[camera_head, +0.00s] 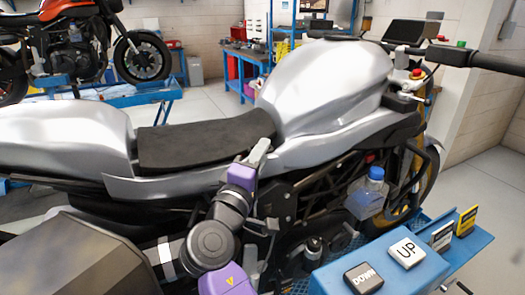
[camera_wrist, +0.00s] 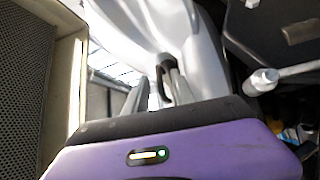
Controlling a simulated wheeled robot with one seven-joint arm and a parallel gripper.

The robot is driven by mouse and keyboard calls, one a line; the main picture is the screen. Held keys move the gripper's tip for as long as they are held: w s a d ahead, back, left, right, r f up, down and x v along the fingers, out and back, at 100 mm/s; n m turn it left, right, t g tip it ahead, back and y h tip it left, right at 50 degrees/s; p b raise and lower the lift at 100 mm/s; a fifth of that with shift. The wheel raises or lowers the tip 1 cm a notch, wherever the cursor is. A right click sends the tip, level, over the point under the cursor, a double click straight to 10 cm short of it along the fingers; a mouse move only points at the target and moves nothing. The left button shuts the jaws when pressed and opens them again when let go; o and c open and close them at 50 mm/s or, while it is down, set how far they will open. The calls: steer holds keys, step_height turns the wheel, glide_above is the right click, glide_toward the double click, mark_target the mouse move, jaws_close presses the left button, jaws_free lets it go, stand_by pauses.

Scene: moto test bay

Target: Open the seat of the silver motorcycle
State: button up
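The silver motorcycle (camera_head: 330,85) stands side-on across the head view. Its black seat (camera_head: 200,140) lies flat between the silver tank and the silver tail, and looks closed. My gripper (camera_head: 259,152) is at the bike's near side, by the front end of the seat and below the tank; I cannot tell whether it touches the bike. In the wrist view my gripper's grey fingers (camera_wrist: 162,85) point at silver bodywork (camera_wrist: 145,30). A dark part shows by the fingertips, and the spacing between the fingers is unclear. No seat can be made out in the wrist view.
A blue control box with UP (camera_head: 407,252) and DOWN (camera_head: 363,277) buttons stands at front right. A bottle with a blue cap (camera_head: 367,193) is beside the bike. An orange motorcycle (camera_head: 75,45) stands on a blue lift behind. A blue workbench (camera_head: 240,62) is at the back.

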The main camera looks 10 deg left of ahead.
steer(key=shift+w+d, duration=0.1)
steer(key=shift+w, duration=0.25)
jaws_close()
steer(key=shift+r, duration=0.1)
stand_by(1.1)
